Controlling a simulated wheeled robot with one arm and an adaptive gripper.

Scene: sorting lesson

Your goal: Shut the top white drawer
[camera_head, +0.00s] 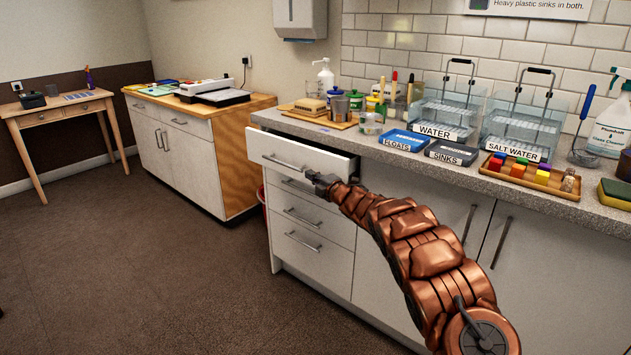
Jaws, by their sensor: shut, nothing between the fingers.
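The top white drawer (300,157) is the highest in a stack under the grey counter, and it stands pulled out. Its front with a metal handle (283,163) is clear of the cabinet, and part of its dark inside shows behind the front. My gripper (314,178) is shut and empty. It is at the right end of the drawer front, just below the handle's height; I cannot tell whether it touches the front. My copper arm reaches in from the lower right and hides part of the drawers' right side.
Lower drawers (303,215) look shut beneath. The counter (460,164) above holds the FLOATS box (404,141), the SINKS box (452,152), water tanks (440,112) and a tray of coloured blocks (530,178). The floor (180,280) left of the drawers is clear.

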